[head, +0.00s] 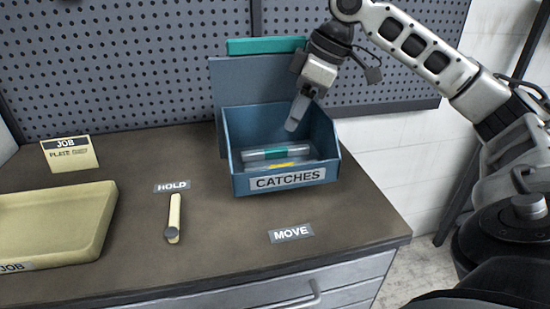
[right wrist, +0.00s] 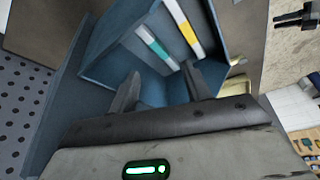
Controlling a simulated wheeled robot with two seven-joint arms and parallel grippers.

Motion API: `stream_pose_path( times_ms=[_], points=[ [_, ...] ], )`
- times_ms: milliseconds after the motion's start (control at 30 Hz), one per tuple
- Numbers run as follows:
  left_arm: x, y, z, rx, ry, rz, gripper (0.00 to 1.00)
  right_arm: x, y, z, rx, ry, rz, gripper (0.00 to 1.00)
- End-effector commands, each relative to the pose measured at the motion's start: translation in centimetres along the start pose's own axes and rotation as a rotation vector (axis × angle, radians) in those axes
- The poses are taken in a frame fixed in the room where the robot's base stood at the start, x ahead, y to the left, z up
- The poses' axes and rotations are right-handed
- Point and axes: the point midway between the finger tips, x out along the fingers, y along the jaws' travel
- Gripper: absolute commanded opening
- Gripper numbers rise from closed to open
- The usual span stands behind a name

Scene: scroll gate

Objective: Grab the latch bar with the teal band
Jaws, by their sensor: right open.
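The latch bar with the teal band (head: 265,154) is a pale bar lying in the blue bin (head: 242,184) labelled CATCHES; it also shows in the right wrist view (right wrist: 150,43). A second pale bar with a yellow band (head: 280,164) lies beside it, nearer the bin's front; the right wrist view shows it too (right wrist: 187,31). My right gripper (head: 292,124) is over the bin, pointing down, above and apart from the bars. Its two fingers (right wrist: 160,85) are spread with nothing between them. My left gripper is not in view.
The bin's raised lid (head: 232,80) has a teal edge and stands behind it. A cream bar with a grey knob (head: 174,215) lies by the HOLD label. A cream JOB tray (head: 95,225) and JOB card (head: 70,160) are at left. Bench by the MOVE label (head: 291,233) is clear.

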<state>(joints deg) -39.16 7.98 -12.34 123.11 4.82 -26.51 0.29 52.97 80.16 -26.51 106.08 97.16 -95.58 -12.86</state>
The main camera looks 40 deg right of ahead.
Motion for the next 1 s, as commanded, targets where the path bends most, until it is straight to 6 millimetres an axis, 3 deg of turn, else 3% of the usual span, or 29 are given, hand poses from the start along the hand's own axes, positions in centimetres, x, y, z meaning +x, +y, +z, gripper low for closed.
stream_pose_path(
  times_ms=[100, 367, 600, 933, 1000],
  points=[
    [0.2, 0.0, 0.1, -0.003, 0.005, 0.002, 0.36, 2.0, 0.0, 0.1, 0.000, -0.001, -0.002, 0.48],
    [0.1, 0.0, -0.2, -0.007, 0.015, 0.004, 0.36, 3.9, 0.0, 0.1, 0.000, 0.000, -0.001, 0.48],
    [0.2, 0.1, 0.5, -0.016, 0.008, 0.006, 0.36, 7.5, 0.1, 0.2, -0.001, -0.001, -0.003, 0.48],
    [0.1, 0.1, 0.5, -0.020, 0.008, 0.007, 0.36, 8.2, 0.1, 0.2, -0.001, 0.001, 0.000, 0.48],
    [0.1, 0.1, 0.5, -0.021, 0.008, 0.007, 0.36, 8.2, 0.1, 0.2, -0.001, 0.001, 0.000, 0.32]
  ],
)
